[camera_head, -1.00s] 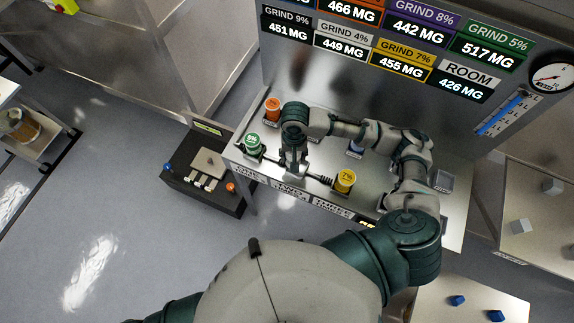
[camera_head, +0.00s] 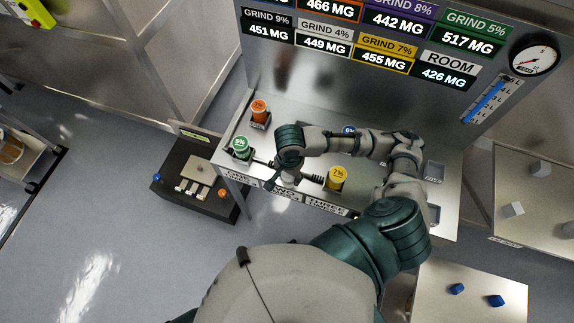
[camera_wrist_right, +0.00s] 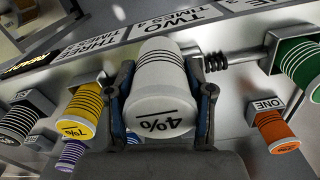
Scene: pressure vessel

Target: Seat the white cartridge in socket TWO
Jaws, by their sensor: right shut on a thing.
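The white cartridge (camera_wrist_right: 160,90), marked 4%, stands between the two fingers of my right gripper (camera_wrist_right: 163,95) in the right wrist view. The fingers are shut on its sides. Beyond it is the label TWO (camera_wrist_right: 187,14), so it is in line with socket TWO. The cartridge hides the socket, and I cannot tell how deep it sits. In the head view my right gripper (camera_head: 287,162) is over the middle of the front row, between the green cartridge (camera_head: 241,148) and the yellow cartridge (camera_head: 337,178). My left gripper is not in view.
An orange cartridge (camera_head: 259,111) stands behind the green one. A dark rod with springs runs along the front row on both sides of the gripper. A black box (camera_head: 195,180) with buttons sits at left. Blue blocks (camera_head: 496,300) lie on a side table at lower right.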

